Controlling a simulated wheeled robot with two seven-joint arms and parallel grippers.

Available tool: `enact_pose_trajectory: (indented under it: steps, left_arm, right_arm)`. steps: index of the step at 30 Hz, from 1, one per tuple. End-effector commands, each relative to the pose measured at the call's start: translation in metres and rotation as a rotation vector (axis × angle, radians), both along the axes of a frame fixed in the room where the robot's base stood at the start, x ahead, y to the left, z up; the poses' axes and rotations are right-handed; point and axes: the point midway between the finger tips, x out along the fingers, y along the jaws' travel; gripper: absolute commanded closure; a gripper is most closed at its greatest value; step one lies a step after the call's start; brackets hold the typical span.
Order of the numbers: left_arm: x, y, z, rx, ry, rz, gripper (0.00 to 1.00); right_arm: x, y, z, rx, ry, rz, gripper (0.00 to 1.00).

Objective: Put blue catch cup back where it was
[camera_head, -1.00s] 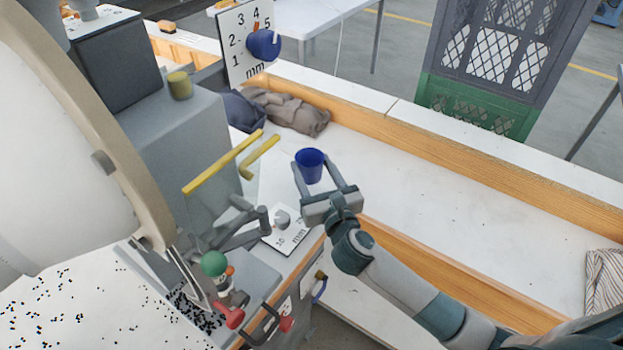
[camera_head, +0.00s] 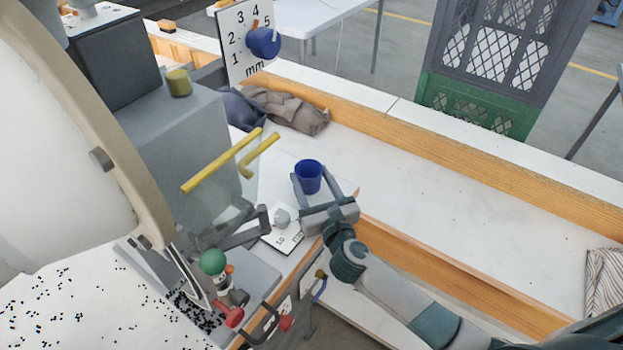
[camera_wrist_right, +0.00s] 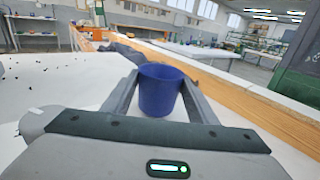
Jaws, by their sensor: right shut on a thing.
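The blue catch cup (camera_head: 308,176) is upright between the two fingers of my right gripper (camera_head: 312,184), over the white bench top near the press. In the right wrist view the cup (camera_wrist_right: 160,90) sits between both fingers of the gripper (camera_wrist_right: 160,98), its open rim up. The gripper is shut on it. I cannot tell whether the cup's bottom touches the bench. My left gripper is not in view.
The grey press (camera_head: 178,150) with yellow bars (camera_head: 222,162) stands left of the cup. A small dial plate (camera_head: 282,232) lies close to the gripper's left. Crumpled cloths (camera_head: 290,110) lie behind.

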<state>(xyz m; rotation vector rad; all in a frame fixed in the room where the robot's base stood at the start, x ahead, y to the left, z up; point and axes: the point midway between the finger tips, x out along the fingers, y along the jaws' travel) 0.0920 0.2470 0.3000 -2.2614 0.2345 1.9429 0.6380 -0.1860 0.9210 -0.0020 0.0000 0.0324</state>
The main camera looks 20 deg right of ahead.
Motion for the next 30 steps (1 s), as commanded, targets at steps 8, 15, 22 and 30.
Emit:
enact_pose_trajectory:
  steps: [8, 15, 22, 30]
  left_arm:
    - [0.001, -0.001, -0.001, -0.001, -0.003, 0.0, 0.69]
    - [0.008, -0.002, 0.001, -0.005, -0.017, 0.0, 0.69]
    - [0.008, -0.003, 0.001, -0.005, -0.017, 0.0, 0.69]
    - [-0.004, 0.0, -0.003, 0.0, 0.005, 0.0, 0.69]
  right_arm:
    - [0.0, 0.0, -0.002, 0.001, 0.0, 0.0, 0.72]
    - [0.0, 0.0, -0.003, 0.001, 0.0, 0.0, 0.29]
    - [0.0, 0.0, -0.002, 0.0, 0.0, 0.0, 0.29]
    - [-0.011, 0.0, -0.001, 0.001, 0.001, 0.0, 0.29]
